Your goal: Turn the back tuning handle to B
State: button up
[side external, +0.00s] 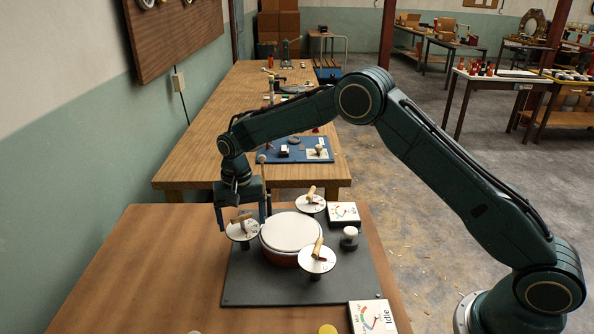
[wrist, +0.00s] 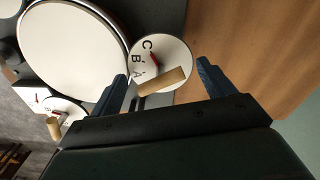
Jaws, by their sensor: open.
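Three round white dials with wooden handles stand around a drum with a white head (side external: 291,230). My gripper (side external: 243,213) is down over the left dial (side external: 234,236), its fingers apart on either side of the wooden handle (side external: 238,219). In the wrist view this dial (wrist: 176,50) shows the letters C, B and A and a red mark near them. Its handle (wrist: 165,82) lies between my open fingertips (wrist: 161,74), with one end near A. I cannot tell whether a finger touches it. The other handles are at the back right (side external: 311,195) and front right (side external: 318,247).
The drum sits on a dark base plate (side external: 258,288) on the wooden table (side external: 140,270). A gauge card (side external: 343,213) and a small jar (side external: 349,238) are right of the drum. The table's left side is clear.

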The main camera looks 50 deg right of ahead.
jog(key=shift+c, duration=0.4)
jog(key=c, duration=0.9)
jog(key=shift+o, duration=0.2)
jog(key=shift+n, duration=0.4)
jog(key=n, duration=0.3)
jog(key=shift+n, duration=2)
jog(key=shift+r, duration=0.1)
jog(key=o, duration=0.9)
